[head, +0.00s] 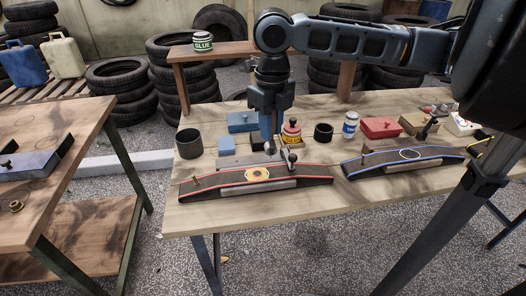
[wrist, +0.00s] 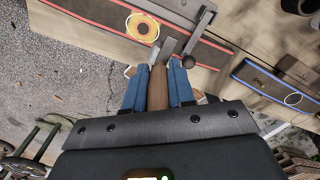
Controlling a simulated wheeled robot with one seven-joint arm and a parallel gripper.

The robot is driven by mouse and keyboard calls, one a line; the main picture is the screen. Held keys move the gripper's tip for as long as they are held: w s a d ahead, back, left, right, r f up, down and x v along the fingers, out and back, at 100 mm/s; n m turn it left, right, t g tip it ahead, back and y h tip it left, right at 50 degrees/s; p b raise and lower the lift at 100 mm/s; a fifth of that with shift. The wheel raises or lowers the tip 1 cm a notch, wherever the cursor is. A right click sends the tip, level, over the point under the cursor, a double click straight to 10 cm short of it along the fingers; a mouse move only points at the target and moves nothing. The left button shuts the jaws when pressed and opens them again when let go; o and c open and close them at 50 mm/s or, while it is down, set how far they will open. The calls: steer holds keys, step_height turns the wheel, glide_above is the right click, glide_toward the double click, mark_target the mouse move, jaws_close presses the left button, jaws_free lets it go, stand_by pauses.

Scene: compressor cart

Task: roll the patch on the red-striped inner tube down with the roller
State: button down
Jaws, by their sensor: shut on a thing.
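The red-striped inner tube (head: 317,176) lies on the workbench, with an orange patch (head: 257,173) at its middle. My gripper (head: 267,138) points down just behind the tube. Its blue fingers (wrist: 158,85) are shut on the roller's brown handle (wrist: 158,90). The roller's grey metal end (wrist: 167,47) is beside the patch; I cannot tell whether it touches the tube.
A metal clamp with a dark ball knob (head: 292,158) stands close by the patch. A blue-striped tube (head: 372,171) with a white ring lies to the right.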

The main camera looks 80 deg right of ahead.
mark_target(267, 146)
steer(key=shift+w+a+r+p, duration=0.15)
steer(key=shift+r+p, duration=0.2)
steer(key=shift+p, duration=0.55)
steer(key=shift+a+p, duration=0.15)
steer(key=shift+p, duration=0.25)
steer(key=shift+w+a+f, duration=0.1)
steer(key=shift+f, duration=0.3)
steer(key=shift+f+b, duration=2.45)
steer(key=shift+f, duration=0.7)
steer(key=shift+f, duration=0.3)
